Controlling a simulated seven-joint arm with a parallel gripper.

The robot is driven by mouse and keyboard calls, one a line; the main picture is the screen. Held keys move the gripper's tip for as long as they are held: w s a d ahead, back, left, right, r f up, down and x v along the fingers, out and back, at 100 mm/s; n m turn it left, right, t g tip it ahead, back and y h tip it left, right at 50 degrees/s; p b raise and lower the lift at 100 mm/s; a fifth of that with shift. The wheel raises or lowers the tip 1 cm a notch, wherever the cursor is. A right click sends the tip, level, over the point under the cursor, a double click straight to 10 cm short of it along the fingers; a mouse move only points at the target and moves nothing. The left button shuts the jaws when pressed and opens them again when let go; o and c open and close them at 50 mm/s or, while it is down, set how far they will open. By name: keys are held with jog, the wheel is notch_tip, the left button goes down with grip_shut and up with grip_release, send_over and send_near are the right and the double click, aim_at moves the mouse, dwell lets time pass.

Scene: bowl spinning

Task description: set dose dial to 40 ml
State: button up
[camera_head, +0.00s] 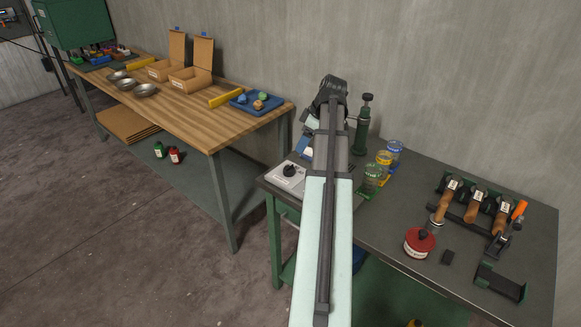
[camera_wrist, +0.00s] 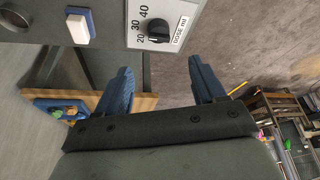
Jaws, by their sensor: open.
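The dose dial is a black knob (camera_wrist: 158,31) on a light grey panel (camera_wrist: 185,8), at the top of the wrist view. The marks 20, 30 and 40 and a "DOSE ml" label are printed around it. Which mark the knob points to is too small to tell. In the head view, a black knob (camera_head: 290,170) sits on a pale plate (camera_head: 287,183) at the near table's left corner. My gripper (camera_wrist: 160,66) is open, its two blue fingers apart and empty. In the wrist view the knob shows beyond the fingertips, between them and apart from them.
A wooden bench (camera_head: 180,103) with a blue tray (camera_head: 244,106) stands left, across a gap.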

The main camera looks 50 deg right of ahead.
aim_at(290, 167)
jog(key=x, duration=1.3)
jog(key=shift+w+d+f, duration=0.1)
jog(key=shift+f, duration=0.15)
jog(key=shift+c, duration=0.4)
jog(key=c, duration=0.9)
jog(key=shift+c, duration=0.2)
jog(key=m, duration=0.2)
jog(key=m+h, duration=0.1)
jog(key=shift+a+m+t+h, duration=0.2)
jog(key=shift+m+t+h, duration=0.1)
jog(key=shift+m, duration=0.1)
jog(key=m+h, duration=0.1)
jog(key=m, duration=0.3)
jog(key=shift+m+h, duration=0.4)
